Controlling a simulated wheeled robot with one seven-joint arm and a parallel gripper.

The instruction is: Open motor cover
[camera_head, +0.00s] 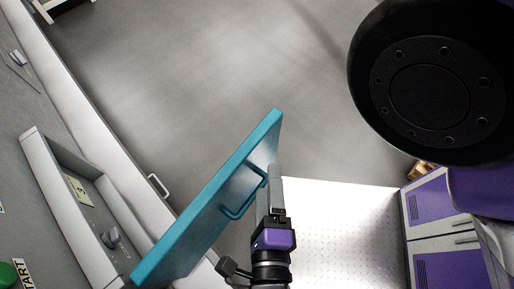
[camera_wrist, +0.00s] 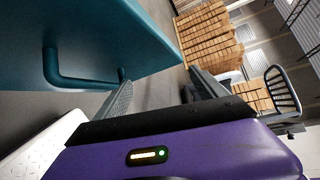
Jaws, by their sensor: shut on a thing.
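The motor cover is a teal panel (camera_head: 205,222) that stands out at an angle from the grey counter side in the head view. A teal U-shaped handle (camera_head: 240,208) sits on its right face. My gripper (camera_head: 269,188) is at the upper end of this handle and is shut on it. In the wrist view the cover (camera_wrist: 100,35) fills the upper left, and its handle (camera_wrist: 80,82) runs to beside the left finger. The fingers of my gripper (camera_wrist: 160,85) look apart there, and the exact contact is hard to see.
A grey counter (camera_head: 45,110) with a control panel (camera_head: 85,195) and a green button (camera_head: 7,274) lies at the left. Open floor (camera_head: 200,80) lies beyond the cover. Wooden stacks (camera_wrist: 210,35) show behind.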

